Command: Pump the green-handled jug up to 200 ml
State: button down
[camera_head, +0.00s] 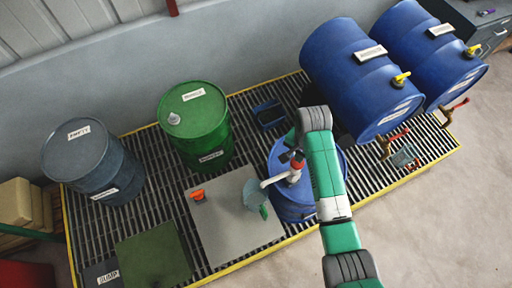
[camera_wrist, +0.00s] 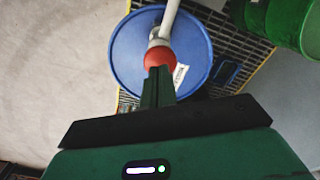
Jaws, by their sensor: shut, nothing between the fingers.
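A pale translucent jug (camera_head: 254,193) with a green handle (camera_head: 264,211) stands on the grey plate, under the end of a white spout (camera_head: 273,180). Its fill level is too small to read. The spout belongs to a hand pump with a red part (camera_head: 294,176) on top of an upright blue drum (camera_head: 290,208). In the wrist view, the red part (camera_wrist: 160,58) and the blue drum (camera_wrist: 194,45) lie beyond my fingers. My gripper (camera_wrist: 158,75) is shut and empty, its tips over the red part. I cannot tell whether they touch it. The jug is not visible there.
A grey plate (camera_head: 225,238) with a small orange object (camera_head: 198,195) lies on the grating. A green drum (camera_head: 200,140) and a grey drum (camera_head: 105,175) stand left. Two blue drums with yellow taps (camera_head: 401,78) lie on their sides at right. The floor at right is clear.

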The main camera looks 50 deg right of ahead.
jog(key=shift+f, duration=0.1)
jog(key=shift+f+b, duration=1.05)
jog(key=shift+f, duration=1.2)
jog(key=shift+r, duration=0.1)
notch_tip(320, 180, up, 5)
jog(key=p, duration=0.5)
jog(key=shift+f, duration=0.25)
jog(key=shift+f, duration=0.1)
